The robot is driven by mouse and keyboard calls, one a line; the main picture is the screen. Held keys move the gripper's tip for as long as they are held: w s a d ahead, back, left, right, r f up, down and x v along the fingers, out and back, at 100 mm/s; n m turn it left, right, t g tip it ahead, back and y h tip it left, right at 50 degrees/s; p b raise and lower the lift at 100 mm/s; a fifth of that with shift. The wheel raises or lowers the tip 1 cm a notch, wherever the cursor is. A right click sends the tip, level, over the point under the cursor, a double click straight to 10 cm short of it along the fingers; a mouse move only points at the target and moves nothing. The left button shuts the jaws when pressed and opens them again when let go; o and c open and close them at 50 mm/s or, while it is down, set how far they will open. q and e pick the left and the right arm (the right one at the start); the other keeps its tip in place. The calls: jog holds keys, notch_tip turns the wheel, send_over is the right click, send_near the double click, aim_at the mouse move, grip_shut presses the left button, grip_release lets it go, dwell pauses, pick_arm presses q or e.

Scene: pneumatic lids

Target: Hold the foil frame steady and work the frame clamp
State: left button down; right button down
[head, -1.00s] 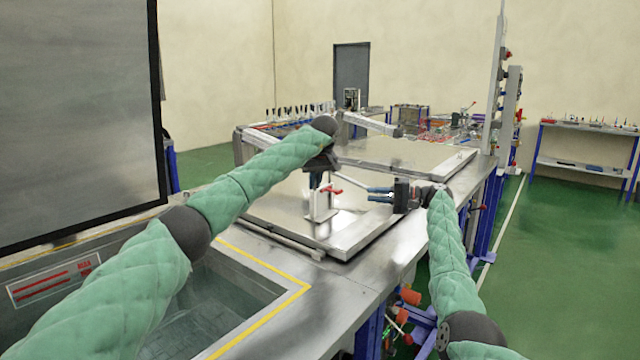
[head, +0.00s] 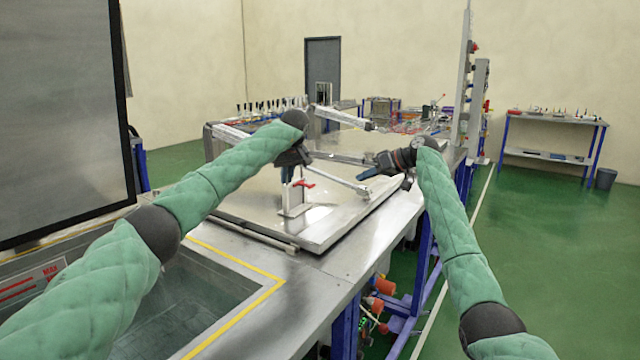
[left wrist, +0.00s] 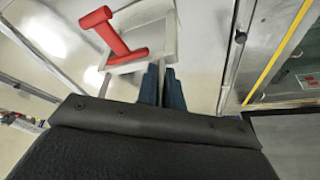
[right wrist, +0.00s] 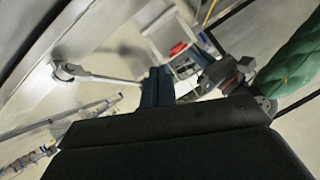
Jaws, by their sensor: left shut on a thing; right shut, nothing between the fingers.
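The foil frame (head: 330,232) is a large flat metal-edged panel on the steel table. A pale upright bracket (head: 292,206) with a red handle (head: 303,184) stands near its front edge; the handle also shows in the left wrist view (left wrist: 115,35). My left gripper (head: 289,174) is shut on the bracket's upper part. A thin grey bar (head: 340,178), which looks like the clamp lever, slants above the frame to the right of the bracket. My right gripper (head: 364,176) is shut and empty by the bar's right end; contact cannot be told. Its blue fingers show in the right wrist view (right wrist: 157,86).
A recessed basin (head: 215,295) with a yellow-marked edge lies at the front left, beside a dark-framed screen (head: 60,110). A metal arm (head: 342,118) spans behind the grippers. Green floor is open on the right, with a side table (head: 550,152).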

aim_at(313, 186)
jog(key=s+a+r+n, duration=0.1)
jog(key=a+r+n, duration=0.1)
jog(key=n, duration=0.9)
jog(key=s+a+r+n+t+h, duration=0.1)
jog(key=r+n, duration=0.1)
jog(key=n, duration=0.8)
jog(key=shift+s+a+r+n, duration=0.2)
jog(key=shift+s+a+n, duration=0.15)
jog(key=shift+a+n, duration=0.05)
jog(key=shift+f, duration=0.1)
jog(key=x, duration=1.4)
jog(key=shift+w+d, duration=0.15)
jog(key=shift+f, duration=0.15)
